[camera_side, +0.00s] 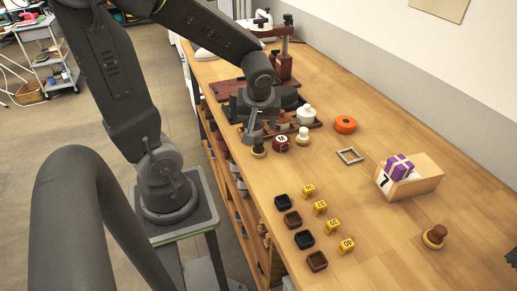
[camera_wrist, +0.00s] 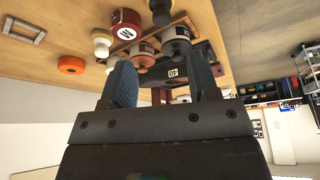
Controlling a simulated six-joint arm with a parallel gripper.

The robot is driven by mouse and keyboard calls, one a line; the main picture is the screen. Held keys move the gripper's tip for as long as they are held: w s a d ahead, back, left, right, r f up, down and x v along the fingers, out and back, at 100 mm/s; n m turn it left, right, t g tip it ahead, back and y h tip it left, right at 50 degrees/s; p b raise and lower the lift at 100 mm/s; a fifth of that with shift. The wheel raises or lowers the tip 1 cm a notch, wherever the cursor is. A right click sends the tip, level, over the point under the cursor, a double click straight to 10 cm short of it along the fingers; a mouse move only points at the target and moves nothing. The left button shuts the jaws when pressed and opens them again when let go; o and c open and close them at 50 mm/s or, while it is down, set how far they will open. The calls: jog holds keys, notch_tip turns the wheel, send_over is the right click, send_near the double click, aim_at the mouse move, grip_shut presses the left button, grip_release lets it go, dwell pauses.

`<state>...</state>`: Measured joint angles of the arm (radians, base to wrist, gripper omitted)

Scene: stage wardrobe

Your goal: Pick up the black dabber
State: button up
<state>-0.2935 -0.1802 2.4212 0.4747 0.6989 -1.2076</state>
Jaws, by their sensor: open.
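The black dabber (camera_side: 258,151), dark on a pale base, stands at the near left edge of the bench in the side view, just below my gripper (camera_side: 255,132). In the wrist view, the dark rounded thing (camera_wrist: 160,9) cut by the top edge appears to be the same dabber. My gripper (camera_wrist: 162,65) is open there, its two fingers apart with nothing held between them. The dabber lies beyond the fingertips in that view. In the side view the fingers partly overlap its top, and I cannot tell whether they touch it.
A red jar (camera_side: 281,143) and a white dabber (camera_side: 302,136) stand close to the right. A wooden rack with jars (camera_wrist: 175,45) is just behind. A brown dabber (camera_side: 435,236), yellow numbered blocks and small dark trays are further along.

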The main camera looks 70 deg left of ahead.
aim_at(259, 140)
jog(key=x, duration=1.4)
jog(key=shift+a+r, duration=0.1)
jog(key=shift+a, duration=0.05)
jog(key=shift+c, duration=0.4)
jog(key=c, duration=0.5)
jog(key=shift+r, duration=0.1)
